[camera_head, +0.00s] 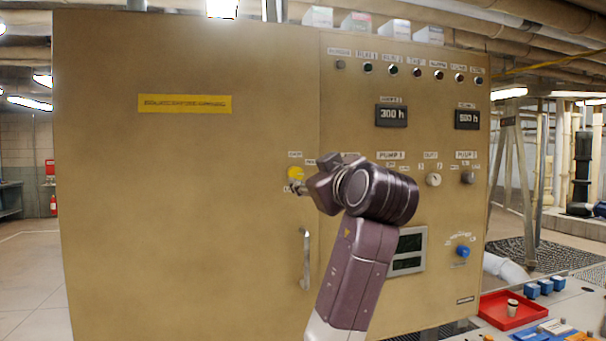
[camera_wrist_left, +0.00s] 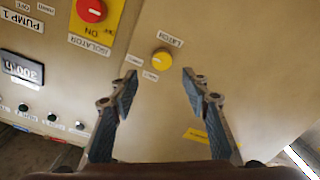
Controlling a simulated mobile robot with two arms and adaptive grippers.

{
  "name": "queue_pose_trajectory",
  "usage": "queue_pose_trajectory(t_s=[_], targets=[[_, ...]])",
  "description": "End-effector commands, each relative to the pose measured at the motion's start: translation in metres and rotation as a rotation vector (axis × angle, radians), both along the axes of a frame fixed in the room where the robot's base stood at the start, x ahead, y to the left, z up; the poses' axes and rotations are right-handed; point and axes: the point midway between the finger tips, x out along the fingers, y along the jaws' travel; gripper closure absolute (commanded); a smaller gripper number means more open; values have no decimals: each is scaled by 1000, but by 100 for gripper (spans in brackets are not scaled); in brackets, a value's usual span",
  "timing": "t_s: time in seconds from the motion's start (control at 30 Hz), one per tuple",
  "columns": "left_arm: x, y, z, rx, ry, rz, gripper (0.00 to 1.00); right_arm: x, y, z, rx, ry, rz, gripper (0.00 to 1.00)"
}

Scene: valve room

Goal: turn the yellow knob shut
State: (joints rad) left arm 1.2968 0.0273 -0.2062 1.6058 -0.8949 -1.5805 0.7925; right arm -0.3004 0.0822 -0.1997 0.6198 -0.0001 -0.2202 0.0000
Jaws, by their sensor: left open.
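The yellow knob (camera_head: 295,173) is on the tan cabinet front (camera_head: 190,200), just left of the panel seam. In the left wrist view the yellow knob (camera_wrist_left: 161,58) is round, with a small pale mark, and a label beside it seems to read LATCH. My left gripper (camera_head: 296,188) is at the knob's lower edge in the head view. In the wrist view my left gripper (camera_wrist_left: 159,75) is open and empty, its fingertips on either side of the knob and apart from it. The remaining gap to the panel is hard to judge. My right gripper is out of view.
A red knob (camera_wrist_left: 90,10) on a yellow ISOLATOR plate is close by. A vertical door handle (camera_head: 306,258) is below the yellow knob. A white knob (camera_head: 433,179) and a blue knob (camera_head: 463,252) are further right. A red tray (camera_head: 496,311) with a cup stands lower right.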

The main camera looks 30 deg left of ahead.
Motion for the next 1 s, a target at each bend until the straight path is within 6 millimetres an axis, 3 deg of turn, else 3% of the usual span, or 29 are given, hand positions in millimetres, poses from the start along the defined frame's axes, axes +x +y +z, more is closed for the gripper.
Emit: queue_pose_trajectory(t_s=[0.4,0.83,1.0], targets=[[38,49,2,0,5,4,57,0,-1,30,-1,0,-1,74],[47,58,-1,0,4,1,57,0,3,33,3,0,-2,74],[46,58,-1,0,4,0,76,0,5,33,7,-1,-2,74]])
